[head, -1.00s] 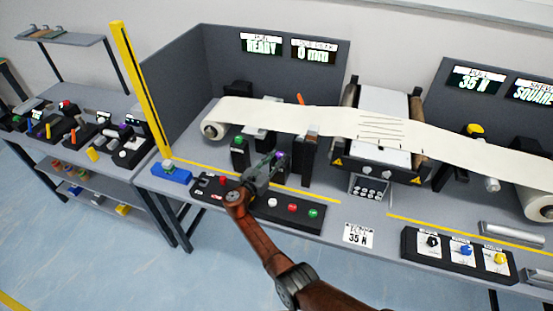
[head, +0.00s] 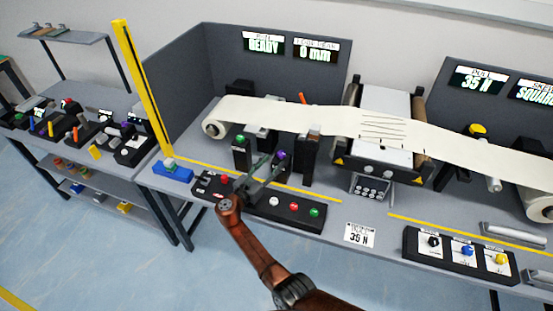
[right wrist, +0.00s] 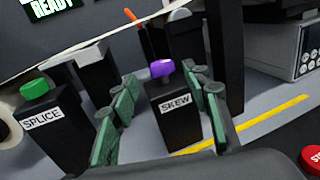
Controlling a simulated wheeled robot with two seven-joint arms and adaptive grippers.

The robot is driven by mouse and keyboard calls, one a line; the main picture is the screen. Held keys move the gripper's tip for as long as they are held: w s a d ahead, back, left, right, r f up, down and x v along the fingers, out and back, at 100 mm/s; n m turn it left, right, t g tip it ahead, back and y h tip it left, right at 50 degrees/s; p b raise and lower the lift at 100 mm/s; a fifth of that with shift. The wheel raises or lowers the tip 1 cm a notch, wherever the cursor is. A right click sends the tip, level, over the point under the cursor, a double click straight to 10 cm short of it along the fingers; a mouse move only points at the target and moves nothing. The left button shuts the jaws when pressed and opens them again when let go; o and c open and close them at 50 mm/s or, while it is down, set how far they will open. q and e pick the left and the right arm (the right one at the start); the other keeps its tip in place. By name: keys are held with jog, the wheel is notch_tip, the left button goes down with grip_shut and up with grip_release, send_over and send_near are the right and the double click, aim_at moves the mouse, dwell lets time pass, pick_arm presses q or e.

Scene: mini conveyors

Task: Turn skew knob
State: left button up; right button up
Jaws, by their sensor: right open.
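The purple skew knob (right wrist: 161,69) sits on top of a black post (right wrist: 175,115) labelled SKEW in the right wrist view. It also shows in the head view as a small purple knob (head: 281,155). My right gripper (right wrist: 163,90) is open, with one green-padded finger to the left of the post and the other to its right. The fingers look apart from the knob. In the head view, my right gripper (head: 267,167) is just in front of the knob. My left gripper is not in view.
A splice post with a green knob (right wrist: 36,88) stands left of the skew post. A button panel (head: 290,210) lies along the front edge. The pale web (head: 290,114) runs behind the posts. A display (head: 264,43) reads READY, another (head: 315,50) 0 mm.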

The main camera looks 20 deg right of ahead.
jog(key=shift+v, duration=1.4)
